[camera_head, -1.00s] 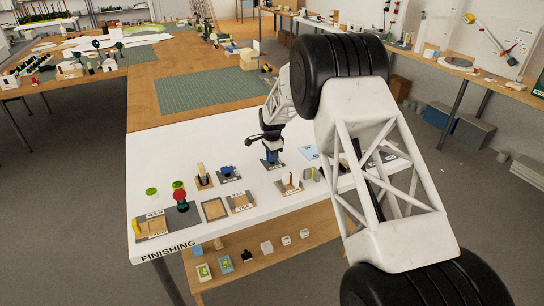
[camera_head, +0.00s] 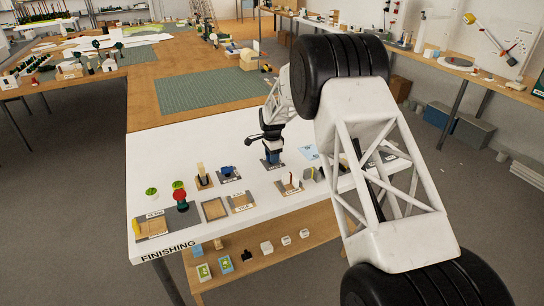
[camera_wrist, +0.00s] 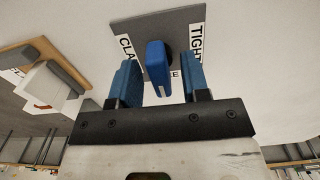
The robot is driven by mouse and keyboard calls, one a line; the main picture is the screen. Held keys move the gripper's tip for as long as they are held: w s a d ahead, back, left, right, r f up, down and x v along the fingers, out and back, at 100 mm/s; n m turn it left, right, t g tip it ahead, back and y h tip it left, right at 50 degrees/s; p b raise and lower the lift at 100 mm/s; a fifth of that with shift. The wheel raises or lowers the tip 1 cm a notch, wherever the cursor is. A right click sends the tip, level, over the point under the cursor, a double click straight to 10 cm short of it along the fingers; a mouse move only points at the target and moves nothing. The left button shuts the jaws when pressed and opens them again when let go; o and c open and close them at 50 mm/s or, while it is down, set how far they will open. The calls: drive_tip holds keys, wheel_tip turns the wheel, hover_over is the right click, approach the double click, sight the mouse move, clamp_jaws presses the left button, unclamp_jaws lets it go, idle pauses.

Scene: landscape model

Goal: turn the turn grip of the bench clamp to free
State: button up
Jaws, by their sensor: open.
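In the wrist view, the blue turn grip (camera_wrist: 158,68) of the bench clamp stands up from a dark grey plate (camera_wrist: 182,22). The grip's long side points roughly toward my gripper's body. The plate bears white labels: "TIGHT" (camera_wrist: 196,42) at right, one starting "CLA" (camera_wrist: 125,48) at left, and one ending in "EE" partly hidden behind the grip. My gripper (camera_wrist: 160,76) is open, with one blue finger on each side of the grip and visible gaps between. In the head view, my gripper (camera_head: 272,150) is low over the white table; the grip cannot be made out clearly there.
The white table (camera_head: 165,180) holds other small fixtures near my gripper, including a blue one (camera_head: 228,172) to the left and a red-topped one (camera_head: 181,196) farther left. In the wrist view, a wooden-based fixture with a white block (camera_wrist: 48,85) stands at left.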

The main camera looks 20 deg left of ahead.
drive_tip(key=shift+r, duration=0.1)
drive_tip(key=shift+r, duration=3.8)
